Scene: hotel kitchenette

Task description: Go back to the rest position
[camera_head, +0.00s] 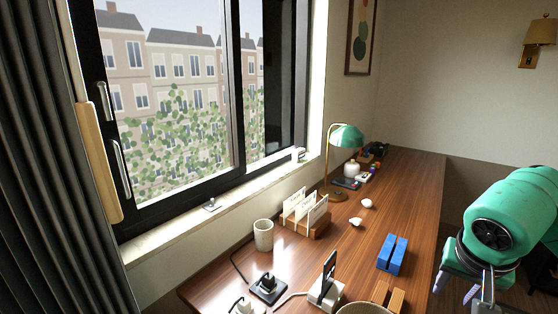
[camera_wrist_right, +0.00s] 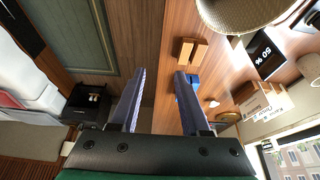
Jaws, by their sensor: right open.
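My right arm, green with a dark round joint, comes in from the right edge of the head view. Its gripper (camera_head: 456,288) hangs low beside the desk's right edge. In the right wrist view the two dark fingers of this gripper (camera_wrist_right: 159,75) stand apart with nothing between them. The gripper is open and empty. The wooden desk (camera_head: 411,196) lies to its left in the head view, and the fingers are apart from the blue block (camera_head: 392,254) on it. My left gripper does not show in either view.
The desk holds a white cup (camera_head: 263,235), a letter rack (camera_head: 306,222), a green lamp (camera_head: 346,136), a tan wooden block (camera_head: 396,299) and a phone in a stand (camera_head: 328,279). A window (camera_head: 180,90) is at left. A round woven basket (camera_wrist_right: 237,14) shows in the wrist view.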

